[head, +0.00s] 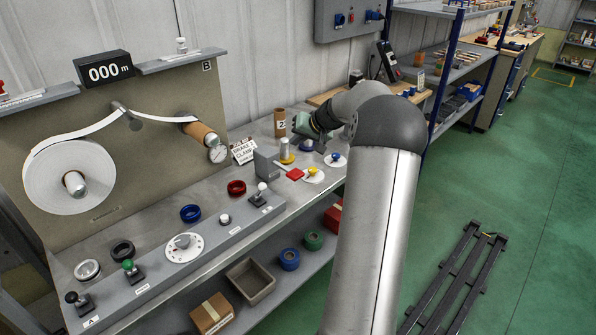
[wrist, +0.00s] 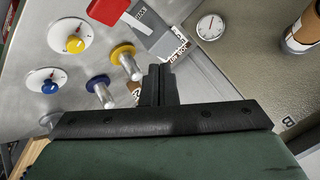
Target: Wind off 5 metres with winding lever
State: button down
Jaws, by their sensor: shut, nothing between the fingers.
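The counter (head: 104,70) reads 000 m. Below it a large white roll (head: 62,178) sits on the left spindle, and its strip runs over a top guide to a brown core (head: 201,133) on the right. The front console carries a black-knobbed lever (head: 75,299), a green-knobbed lever (head: 132,269) and a white-knobbed lever (head: 260,194). Their labels are too small to read, so I cannot tell which is the winding lever. My gripper (wrist: 160,85) is shut and empty, above the bench's right end near the yellow-ringed post (wrist: 126,58), apart from the console levers.
A red handle (head: 295,174) on a grey box stands beside the brake clamp sign (head: 244,151). A blue-ringed post (wrist: 100,88), yellow dial (wrist: 75,45) and blue dial (wrist: 48,85) lie near my gripper. Loose rings and a white dial (head: 183,247) line the console.

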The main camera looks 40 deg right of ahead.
aim_at(298, 174)
jog(key=shift+f, duration=0.1)
dwell(0.3)
notch_tip(298, 174, down, 8)
jog(key=b, duration=0.5)
jog(key=shift+s+f+b, duration=0.1)
jog(key=shift+f+b, duration=0.2)
jog(key=shift+b, duration=0.1)
jog(key=shift+f, duration=0.15)
dwell(1.5)
jog(key=shift+f+b, duration=0.3)
jog(key=shift+b, duration=0.45)
